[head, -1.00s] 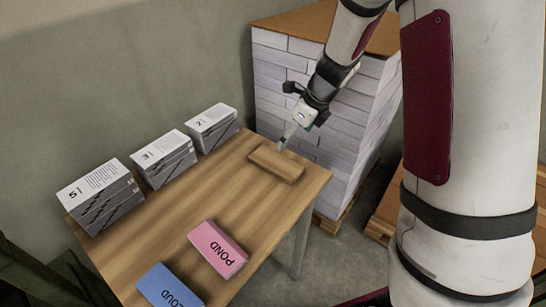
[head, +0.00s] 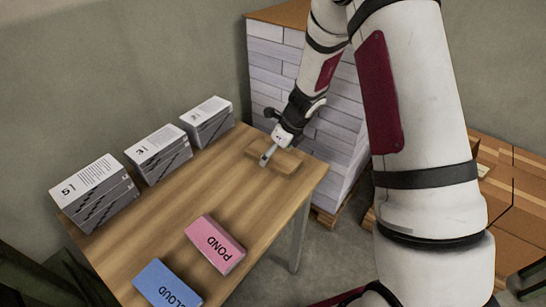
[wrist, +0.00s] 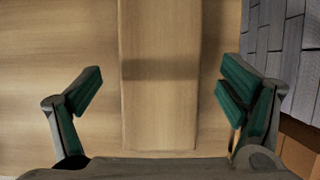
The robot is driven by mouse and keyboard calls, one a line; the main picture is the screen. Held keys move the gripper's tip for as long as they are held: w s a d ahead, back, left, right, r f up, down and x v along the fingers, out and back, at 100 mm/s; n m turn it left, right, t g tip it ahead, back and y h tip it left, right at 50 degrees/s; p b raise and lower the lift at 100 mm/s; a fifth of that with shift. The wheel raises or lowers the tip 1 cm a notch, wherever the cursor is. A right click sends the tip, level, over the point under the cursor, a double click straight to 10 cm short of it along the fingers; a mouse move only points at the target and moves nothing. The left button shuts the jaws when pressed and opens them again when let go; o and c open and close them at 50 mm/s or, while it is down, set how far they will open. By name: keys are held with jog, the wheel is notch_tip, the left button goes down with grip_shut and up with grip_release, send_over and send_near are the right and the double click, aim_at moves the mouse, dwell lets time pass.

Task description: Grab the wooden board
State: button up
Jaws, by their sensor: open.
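The wooden board (head: 287,165) is a small light-brown block lying near the far right corner of the wooden table (head: 165,205). In the wrist view the board (wrist: 160,105) runs lengthwise between the two green-padded fingers of my gripper (wrist: 160,95). My gripper is open, with a gap between each finger and the board's long sides. In the head view my gripper (head: 267,155) is at the board's left part and covers some of it. I cannot tell the exact height of the fingertips over the table.
Grey-white paper stacks marked 5 (head: 95,195), 3 (head: 158,153) and probably 2 (head: 207,122) line the table's left edge. A pink POND block (head: 215,245) and a blue CLOUD block (head: 165,285) lie in front. A tall paper pallet (head: 335,130) stands behind; cardboard boxes (head: 495,200) stand right.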

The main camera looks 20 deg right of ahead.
jog(key=shift+w+a+f, duration=0.1)
jog(key=shift+w+f, duration=0.05)
jog(key=shift+f, duration=0.25)
jog(key=shift+c, duration=0.2)
jog(key=c, duration=1.3)
jog(key=shift+r, duration=0.1)
